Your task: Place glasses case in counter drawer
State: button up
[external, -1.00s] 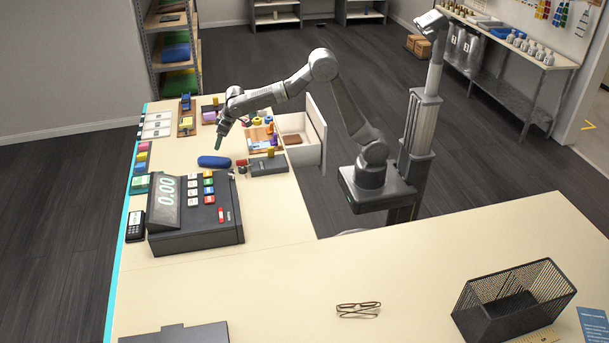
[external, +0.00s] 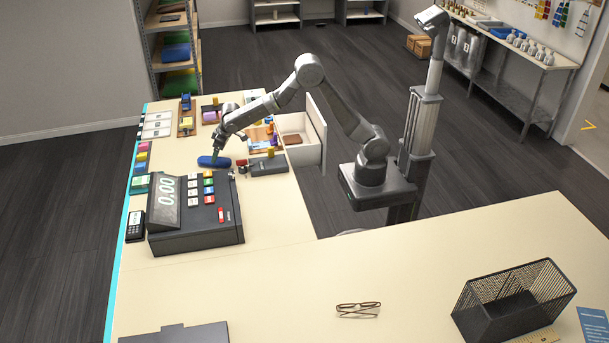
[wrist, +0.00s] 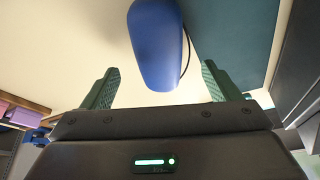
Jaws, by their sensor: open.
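The blue glasses case (external: 212,162) lies on the counter behind the cash register. In the wrist view the case (wrist: 157,42) is an elongated blue shape that lies ahead of and between the two green fingers. My gripper (external: 214,153) is just above the case in the external view. In the wrist view my gripper (wrist: 160,85) is open, with nothing between its fingertips but the near end of the case. The counter drawer (external: 297,128) is pulled open at the counter's right side. A brown item (external: 292,140) is in it.
The cash register (external: 195,212) stands in front of the case. A dark grey device (external: 268,165) is to the case's right. A wooden tray (external: 258,136) with small items lies between the case and the drawer. Eyeglasses (external: 358,310) lie on the front counter.

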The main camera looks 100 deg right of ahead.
jog(key=shift+p+x, duration=0.85)
jog(key=shift+x, duration=1.65)
jog(key=shift+w+r, duration=0.1)
jog(key=c, duration=1.2)
jog(key=shift+r, duration=0.1)
notch_tip(320, 180, up, 8)
jog(key=shift+r+b, duration=0.2)
jog(key=shift+b, duration=0.75)
jog(key=s+a+r+n, duration=0.1)
jog(key=s+a+r, duration=0.2)
jog(key=a, duration=0.3)
jog(key=s+a+r+n+y, duration=0.1)
jog(key=s+a+r+n, duration=0.1)
jog(key=s+a+r, duration=0.2)
jog(key=s+a+r+n, duration=0.1)
jog(key=s+a+r, duration=0.2)
jog(key=s+a, duration=0.4)
jog(key=shift+s+a+r+y, duration=0.1)
jog(key=shift+a+r+y, duration=0.2)
jog(key=shift+y, duration=0.1)
